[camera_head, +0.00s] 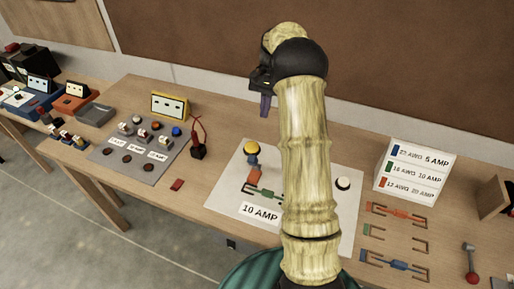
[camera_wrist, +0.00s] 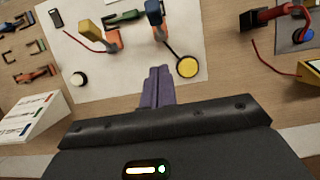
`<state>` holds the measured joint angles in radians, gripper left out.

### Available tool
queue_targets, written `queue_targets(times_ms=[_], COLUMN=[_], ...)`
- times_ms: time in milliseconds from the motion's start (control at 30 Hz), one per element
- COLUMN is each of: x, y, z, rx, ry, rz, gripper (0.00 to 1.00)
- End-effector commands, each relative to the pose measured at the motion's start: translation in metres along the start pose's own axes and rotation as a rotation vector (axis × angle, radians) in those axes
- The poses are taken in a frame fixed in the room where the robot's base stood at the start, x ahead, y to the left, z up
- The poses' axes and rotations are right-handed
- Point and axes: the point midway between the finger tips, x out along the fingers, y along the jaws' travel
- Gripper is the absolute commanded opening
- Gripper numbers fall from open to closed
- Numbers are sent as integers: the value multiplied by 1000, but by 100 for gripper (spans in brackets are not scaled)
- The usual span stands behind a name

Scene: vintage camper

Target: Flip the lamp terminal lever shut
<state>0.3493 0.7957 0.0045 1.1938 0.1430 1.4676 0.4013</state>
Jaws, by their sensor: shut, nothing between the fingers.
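A white board (camera_head: 225,190) lies on the bench and carries a yellow lamp (camera_head: 251,147), also seen in the wrist view (camera_wrist: 187,67). A black line runs from the lamp to an orange terminal (camera_wrist: 159,34) with a blue lever (camera_wrist: 153,12), which looks raised. The blue lever (camera_head: 253,160) and orange terminal (camera_head: 254,175) also show in the head view. A second orange terminal (camera_wrist: 113,40) stands beside it. My gripper (camera_head: 265,106), with purple fingers (camera_wrist: 158,84), is shut and empty, apart from the terminals. My arm hides part of the board.
A white label box (camera_head: 415,170) and several wire pieces (camera_head: 397,210) lie to the right. A grey panel with knobs (camera_head: 140,150), a yellow meter (camera_head: 170,106) and a black block with red leads (camera_head: 198,151) stand to the left. A brown wall panel (camera_head: 400,60) rises behind.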

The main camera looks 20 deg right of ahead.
Motion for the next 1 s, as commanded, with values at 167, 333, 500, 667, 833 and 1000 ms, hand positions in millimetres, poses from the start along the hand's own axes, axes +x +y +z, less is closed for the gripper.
queue_targets(times_ms=[167,333,500,667,833,1000], x=[-1,-1,6,26,55,85], y=[0,0,0,1,0,0], z=[-2,-2,-1,0,0,0], rx=[7,6,5,5,5,5], ry=[-6,-5,-6,-8,-9,-8], rz=[-1,0,0,2,2,1], gripper=[0,0,0,0,0,0])
